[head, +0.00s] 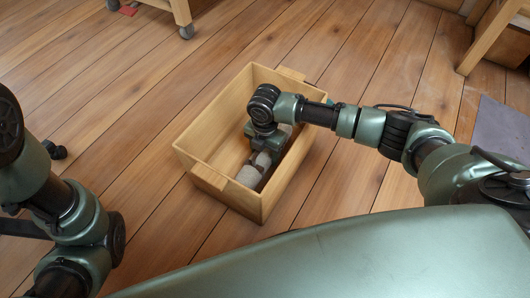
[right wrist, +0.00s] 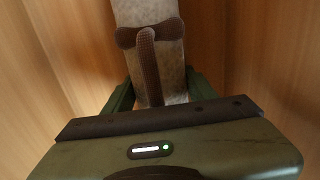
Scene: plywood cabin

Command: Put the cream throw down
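The cream throw (head: 248,176) is a rolled bundle with a brown strap and handle. In the head view it is low inside a wooden crate (head: 190,150), partly hidden by my right arm and gripper. My right gripper (head: 264,150) reaches down into the crate. In the right wrist view the throw (right wrist: 150,14) runs between the two green fingers (right wrist: 158,85), which lie against its sides, so the gripper looks shut on it. Whether the throw rests on the crate floor cannot be told.
The crate stands on the plank floor (head: 130,90), with handle blocks on its short ends. A wheeled wooden stand (head: 182,14) is at the top, a wooden leg (head: 490,38) at top right, and a grey mat (head: 500,130) at the right.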

